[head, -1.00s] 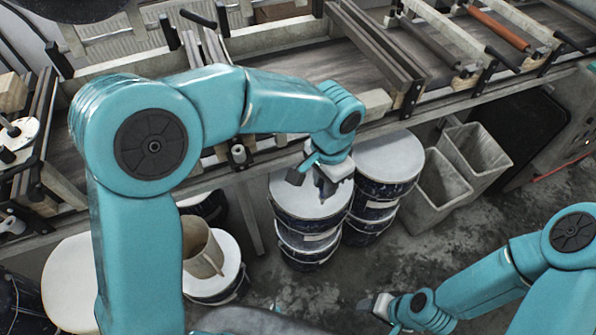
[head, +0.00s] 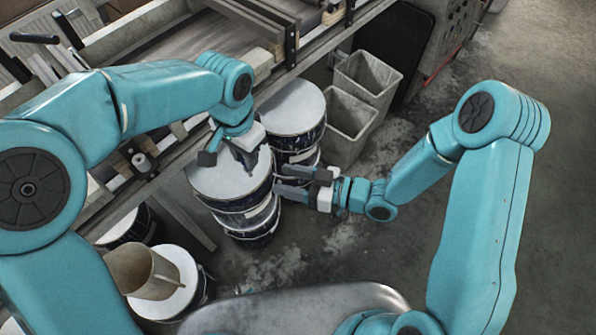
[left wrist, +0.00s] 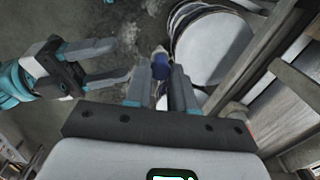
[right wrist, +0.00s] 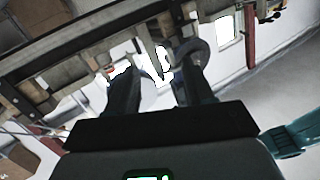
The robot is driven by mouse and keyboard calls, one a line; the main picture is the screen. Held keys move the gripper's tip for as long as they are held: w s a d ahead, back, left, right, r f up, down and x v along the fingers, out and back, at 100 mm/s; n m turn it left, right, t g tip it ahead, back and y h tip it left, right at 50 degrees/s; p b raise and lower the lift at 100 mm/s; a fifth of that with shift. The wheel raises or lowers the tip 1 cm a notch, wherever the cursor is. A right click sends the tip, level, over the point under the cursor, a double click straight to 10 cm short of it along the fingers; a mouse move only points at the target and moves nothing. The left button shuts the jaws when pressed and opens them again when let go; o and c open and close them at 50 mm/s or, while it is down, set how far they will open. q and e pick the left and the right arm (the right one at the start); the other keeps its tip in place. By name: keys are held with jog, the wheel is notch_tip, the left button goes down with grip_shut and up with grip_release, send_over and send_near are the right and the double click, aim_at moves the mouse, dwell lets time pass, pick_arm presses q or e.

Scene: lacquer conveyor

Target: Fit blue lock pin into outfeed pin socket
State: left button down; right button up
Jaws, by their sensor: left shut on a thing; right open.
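My left gripper (head: 230,160) hangs over the white-lidded tubs beside the conveyor. In the left wrist view its fingers (left wrist: 160,92) are shut on the blue lock pin (left wrist: 160,66), whose blue body and pale end stick out past the fingertips. The pin is too small to make out in the head view. My right gripper (head: 280,181) is open and empty, pointing left, a short way right of the left gripper. It also shows at the left of the left wrist view (left wrist: 125,80). I cannot make out the outfeed pin socket for certain.
The conveyor (head: 165,60) runs along the upper left with a metal side rail. Stacked tubs (head: 230,180) stand below it, with grey bins (head: 368,75) beyond. A brown container (head: 140,270) sits on a tub at lower left. Floor at right is clear.

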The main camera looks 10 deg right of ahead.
aim_at(244, 168)
notch_tip(244, 168, up, 4)
jog(key=s+d+n+g+y, duration=0.1)
jog(key=n+g+y, duration=0.1)
jog(key=n, duration=0.2)
jog(key=shift+t, duration=0.3)
jog(key=x, duration=1.1)
jog(key=shift+w+a+f, duration=0.15)
jog(key=shift+w, duration=0.15)
grip_shut()
jog(key=shift+s, duration=0.1)
pick_arm(q)
jog(key=c, duration=0.9)
grip_release()
jog(key=shift+o, duration=0.2)
jog(key=shift+r, duration=0.1)
